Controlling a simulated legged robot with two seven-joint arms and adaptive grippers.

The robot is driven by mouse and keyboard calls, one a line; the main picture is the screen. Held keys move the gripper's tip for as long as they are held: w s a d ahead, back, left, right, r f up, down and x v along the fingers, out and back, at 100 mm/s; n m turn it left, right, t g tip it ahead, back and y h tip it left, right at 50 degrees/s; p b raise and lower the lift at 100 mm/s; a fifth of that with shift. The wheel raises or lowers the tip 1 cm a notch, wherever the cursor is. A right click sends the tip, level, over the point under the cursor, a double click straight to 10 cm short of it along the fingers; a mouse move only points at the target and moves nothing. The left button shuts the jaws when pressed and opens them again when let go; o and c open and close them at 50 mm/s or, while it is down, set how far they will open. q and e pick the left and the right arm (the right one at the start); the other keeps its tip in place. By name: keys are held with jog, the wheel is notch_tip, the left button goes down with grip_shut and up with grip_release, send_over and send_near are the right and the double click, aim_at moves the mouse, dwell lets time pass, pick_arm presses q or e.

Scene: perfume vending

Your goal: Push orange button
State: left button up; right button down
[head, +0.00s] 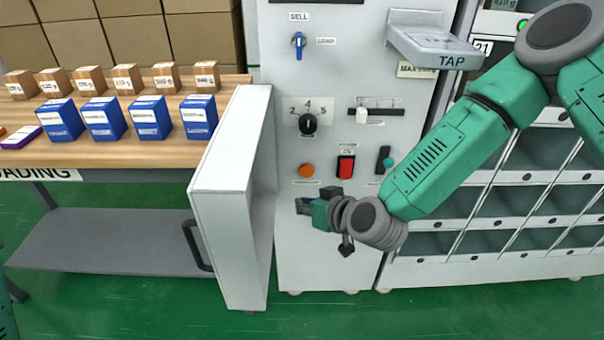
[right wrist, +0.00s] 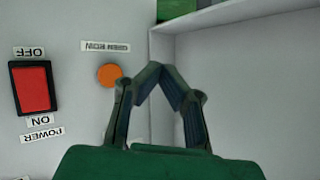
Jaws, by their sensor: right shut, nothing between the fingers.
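The round orange button (head: 306,170) is on the grey front panel of the machine, left of the red power switch (head: 345,167). In the right wrist view the orange button (right wrist: 109,75) shows just left of the fingertips, with a label beside it. My right gripper (head: 302,205) is in front of the panel, just below the button in the head view. In the right wrist view the right gripper (right wrist: 162,78) is shut and empty, its tips meeting. I cannot tell whether the tips touch the panel. They do not cover the button. My left gripper is not in view.
A white open door (head: 225,190) stands out left of the panel, close to my right gripper. A dial (head: 307,124), a slider (head: 362,115) and a blue key switch (head: 298,42) are above the button. A table (head: 120,160) with several boxes is at left.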

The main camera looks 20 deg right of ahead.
aim_at(307, 171)
jog(key=shift+w+d+f+b, duration=0.1)
jog(key=shift+w+d+b, duration=0.1)
jog(key=shift+w+d, duration=0.7)
jog(key=shift+w+d+r+b, duration=0.1)
jog(key=shift+w+d+b, duration=0.15)
jog(key=shift+w, duration=1.1)
jog(key=shift+w+d+f+b, duration=0.15)
jog(key=shift+w+d, duration=0.45)
jog(key=shift+w, duration=0.55)
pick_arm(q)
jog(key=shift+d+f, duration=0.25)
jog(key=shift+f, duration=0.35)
pick_arm(e)
jog(key=shift+a, duration=0.45)
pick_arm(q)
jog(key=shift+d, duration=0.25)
pick_arm(e)
jog(key=shift+d, duration=0.3)
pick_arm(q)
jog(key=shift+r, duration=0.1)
pick_arm(e)
jog(key=shift+w+a+r, duration=0.2)
jog(key=shift+w, duration=0.15)
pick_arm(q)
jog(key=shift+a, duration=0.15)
pick_arm(e)
jog(key=shift+d, duration=0.1)
